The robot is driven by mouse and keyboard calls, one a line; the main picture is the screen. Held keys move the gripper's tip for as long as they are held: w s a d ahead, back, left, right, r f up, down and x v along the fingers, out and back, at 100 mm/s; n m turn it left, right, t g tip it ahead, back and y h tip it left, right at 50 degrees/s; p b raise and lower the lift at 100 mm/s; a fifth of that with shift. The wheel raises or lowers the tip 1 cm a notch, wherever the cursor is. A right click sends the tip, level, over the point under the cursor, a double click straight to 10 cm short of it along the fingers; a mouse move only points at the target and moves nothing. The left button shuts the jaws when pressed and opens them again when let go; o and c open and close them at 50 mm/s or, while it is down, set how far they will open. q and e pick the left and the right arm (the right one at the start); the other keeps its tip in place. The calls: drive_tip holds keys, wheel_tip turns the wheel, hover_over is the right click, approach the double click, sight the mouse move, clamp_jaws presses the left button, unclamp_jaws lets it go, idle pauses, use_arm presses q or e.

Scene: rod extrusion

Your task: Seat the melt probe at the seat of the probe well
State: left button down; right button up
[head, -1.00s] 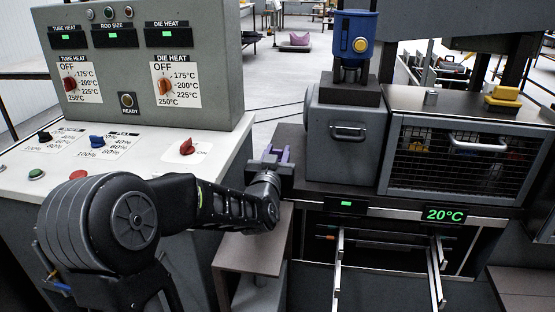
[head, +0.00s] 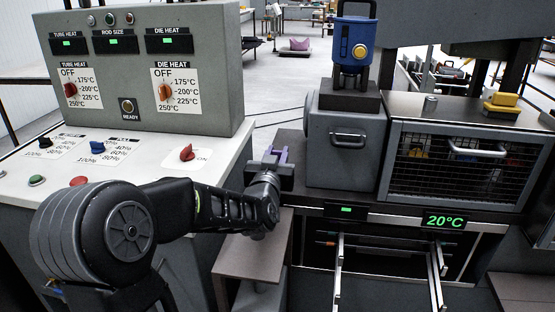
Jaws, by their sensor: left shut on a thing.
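No seat shows clearly. My right gripper is not in view.
A control console (head: 215,65) with knobs and displays stands at the left. A blue hopper unit (head: 354,45) tops the housing. A yellow block (head: 502,100) sits on the cabinet. A green 20°C display (head: 444,221) is below it. A small brown-topped stand (head: 250,258) is under my left forearm.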

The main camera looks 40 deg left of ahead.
use_arm(q)
wheel_tip(320, 180, up, 9)
drive_tip(key=shift+f+p, duration=0.2)
drive_tip(key=shift+p, duration=0.6)
drive_tip(key=shift+d+f, duration=0.1)
drive_tip(key=shift+f, duration=0.05)
